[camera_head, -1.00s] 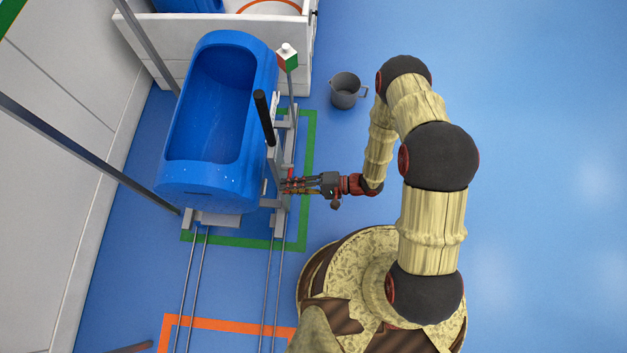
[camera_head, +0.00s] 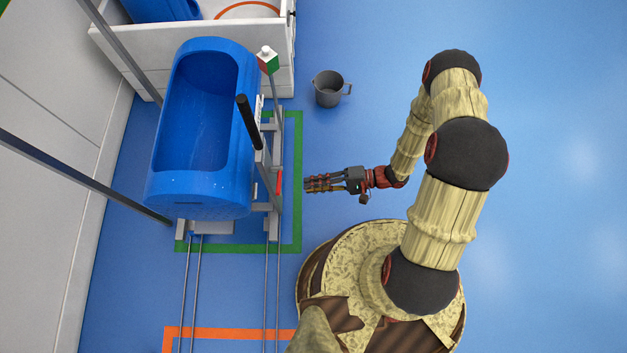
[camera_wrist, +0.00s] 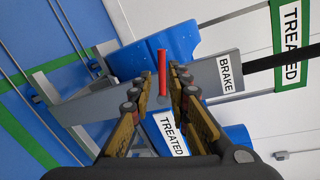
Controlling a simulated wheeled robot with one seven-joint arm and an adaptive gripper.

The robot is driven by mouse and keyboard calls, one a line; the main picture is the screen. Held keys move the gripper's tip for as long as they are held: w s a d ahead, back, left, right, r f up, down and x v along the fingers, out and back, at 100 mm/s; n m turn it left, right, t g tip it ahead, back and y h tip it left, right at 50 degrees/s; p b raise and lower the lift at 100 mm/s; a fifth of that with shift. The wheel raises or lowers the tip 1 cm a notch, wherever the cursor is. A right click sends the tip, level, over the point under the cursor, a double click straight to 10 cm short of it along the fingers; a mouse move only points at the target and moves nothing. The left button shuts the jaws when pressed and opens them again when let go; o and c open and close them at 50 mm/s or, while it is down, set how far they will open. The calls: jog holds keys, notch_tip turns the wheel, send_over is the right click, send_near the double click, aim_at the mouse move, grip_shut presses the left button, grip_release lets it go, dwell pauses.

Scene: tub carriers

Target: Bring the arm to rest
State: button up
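My gripper (camera_head: 308,184) hangs over the blue floor just right of the tub carrier, apart from it. It is open and empty. In the wrist view, the two fingers of my gripper (camera_wrist: 157,80) stand apart, with a red brake lever (camera_wrist: 162,72) showing beyond and between them. The lever also shows as a small red piece (camera_head: 279,182) on the carrier's side. My arm is bent, reaching out from the right side of the head view. The blue tub (camera_head: 242,178) sits upright on the grey carrier (camera_head: 273,226).
The carrier stands on rails (camera_head: 187,290) inside a green floor outline (camera_head: 297,150). A dark upright handle (camera_head: 247,122) rises beside the tub. A grey jug (camera_head: 328,90) stands on the floor behind my gripper. An orange outline (camera_head: 230,332) lies in front. The floor at right is clear.

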dwell(0.6)
jog(key=s+d+r+m+g+h, duration=0.1)
jog(key=s+m+g, duration=0.25)
jog(key=s, duration=0.45)
jog(key=d+r+n+g+h, duration=0.2)
jog(key=d+r+g+h, duration=0.15)
jog(key=d+r, duration=0.2)
jog(key=w+d+r+n+t+h, duration=0.15)
jog(key=d+r+h, duration=0.35)
jog(key=r, duration=0.6)
jog(key=w+d+r+n+t+h, duration=0.1)
jog(key=w+d+r+t+h, duration=0.3)
jog(key=r, duration=0.7)
notch_tip(320, 180, up, 19)
jog(key=s+n+t+h, duration=0.2)
jog(key=s+n+t, duration=0.1)
jog(key=t, duration=0.4)
jog(key=shift+d, duration=0.15)
